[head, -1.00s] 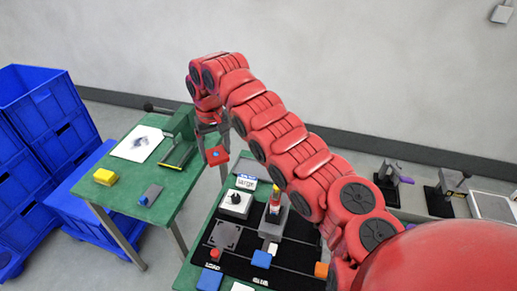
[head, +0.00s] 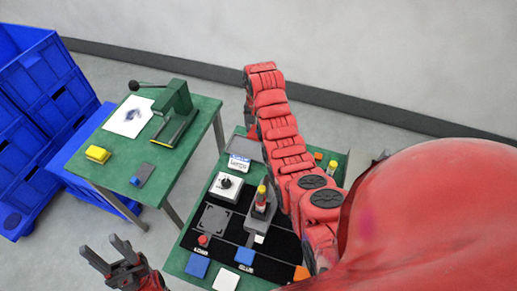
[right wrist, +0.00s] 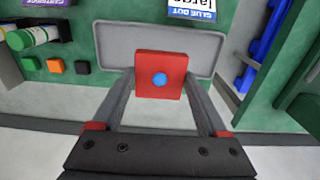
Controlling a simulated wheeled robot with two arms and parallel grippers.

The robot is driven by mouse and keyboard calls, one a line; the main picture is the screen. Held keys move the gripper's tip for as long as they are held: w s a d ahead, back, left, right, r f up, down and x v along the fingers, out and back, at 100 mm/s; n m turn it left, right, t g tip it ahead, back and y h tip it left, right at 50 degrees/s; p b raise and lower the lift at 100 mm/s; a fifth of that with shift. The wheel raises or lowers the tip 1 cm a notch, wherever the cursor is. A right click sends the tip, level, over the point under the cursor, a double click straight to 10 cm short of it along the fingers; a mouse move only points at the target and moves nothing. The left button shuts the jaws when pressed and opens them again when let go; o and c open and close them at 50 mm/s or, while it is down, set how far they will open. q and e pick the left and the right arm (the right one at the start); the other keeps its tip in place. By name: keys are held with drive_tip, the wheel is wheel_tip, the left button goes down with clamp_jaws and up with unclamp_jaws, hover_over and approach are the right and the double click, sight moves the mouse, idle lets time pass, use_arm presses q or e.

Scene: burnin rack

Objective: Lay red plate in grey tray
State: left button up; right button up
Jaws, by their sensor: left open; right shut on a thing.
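The red plate (right wrist: 160,64), a small square with a blue dot, is held between the fingertips of my right gripper (right wrist: 160,86). In the right wrist view it overlaps the middle of the grey tray (right wrist: 113,60), a shallow rimmed rectangle. I cannot tell how high the plate is above the tray. In the head view the tray (head: 241,147) sits at the far end of the green bench, partly hidden by my right arm, which also hides most of that gripper. My left gripper (head: 98,250) is open and empty at the lower left, off the bench.
A label sign (head: 239,163) and a white box with a black knob (head: 227,186) stand close to the tray. A black mat (head: 212,240) carries several fixtures and blocks. A second green table with a press (head: 176,100) stands left. Blue crates (head: 40,90) are beyond it.

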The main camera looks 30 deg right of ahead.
drive_tip(key=p, duration=0.3)
hover_over(258, 151)
wheel_tip(258, 151, down, 7)
drive_tip(key=shift+s+r, duration=0.1)
drive_tip(key=shift+f, duration=1.65)
drive_tip(key=shift+f+b, duration=0.25)
drive_tip(key=shift+b, duration=0.05)
drive_tip(key=o, duration=1.4)
drive_tip(key=shift+r, duration=0.1)
drive_tip(key=shift+r, duration=0.1)
